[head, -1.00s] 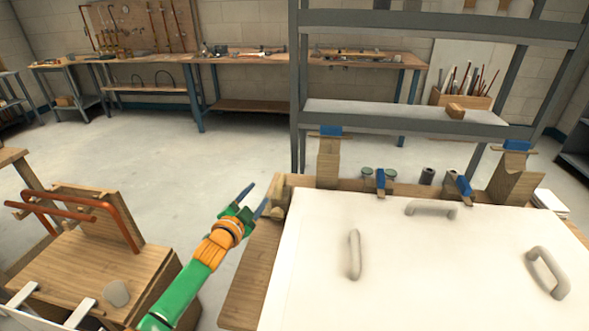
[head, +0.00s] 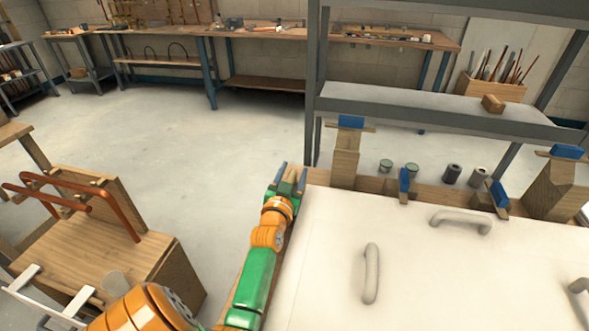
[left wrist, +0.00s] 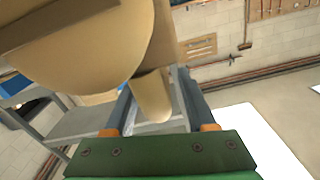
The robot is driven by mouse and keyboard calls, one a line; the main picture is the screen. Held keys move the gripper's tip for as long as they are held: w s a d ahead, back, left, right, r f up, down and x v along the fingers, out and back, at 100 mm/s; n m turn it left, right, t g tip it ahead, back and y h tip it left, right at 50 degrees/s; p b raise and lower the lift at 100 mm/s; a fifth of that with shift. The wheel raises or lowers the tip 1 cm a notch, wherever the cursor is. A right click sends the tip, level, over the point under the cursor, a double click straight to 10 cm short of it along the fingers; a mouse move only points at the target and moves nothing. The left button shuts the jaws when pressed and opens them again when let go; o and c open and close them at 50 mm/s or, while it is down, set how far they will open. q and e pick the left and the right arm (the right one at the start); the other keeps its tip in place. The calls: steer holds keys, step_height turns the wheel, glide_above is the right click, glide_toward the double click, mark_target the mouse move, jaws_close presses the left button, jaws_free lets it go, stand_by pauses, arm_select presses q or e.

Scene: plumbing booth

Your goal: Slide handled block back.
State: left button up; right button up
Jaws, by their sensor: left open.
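The handled block (left wrist: 80,50) is a large tan piece with a rounded face, filling the upper left of the left wrist view. A rounded tan handle (left wrist: 152,98) sticks down from it. My left gripper (head: 292,170) is at the far left corner of the white board in the head view, where it largely hides the block. In the left wrist view its two dark fingers (left wrist: 158,105) stand open on either side of the handle. I cannot tell whether they touch it. My right gripper is not in view.
The white board (head: 330,235) with grey handles (head: 371,272) covers the right of the bench. Wooden posts with blue tops (head: 345,155), small blue clamps (head: 404,183) and jars line its back edge. A grey shelf rack (head: 450,108) stands behind.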

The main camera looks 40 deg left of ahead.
arm_select(q)
steer(key=shift+f+x, duration=0.2)
steer(key=shift+x, duration=0.65)
steer(key=shift+s+r, duration=0.1)
steer(key=shift+s, duration=0.05)
steer(key=c, duration=0.4)
jaws_close()
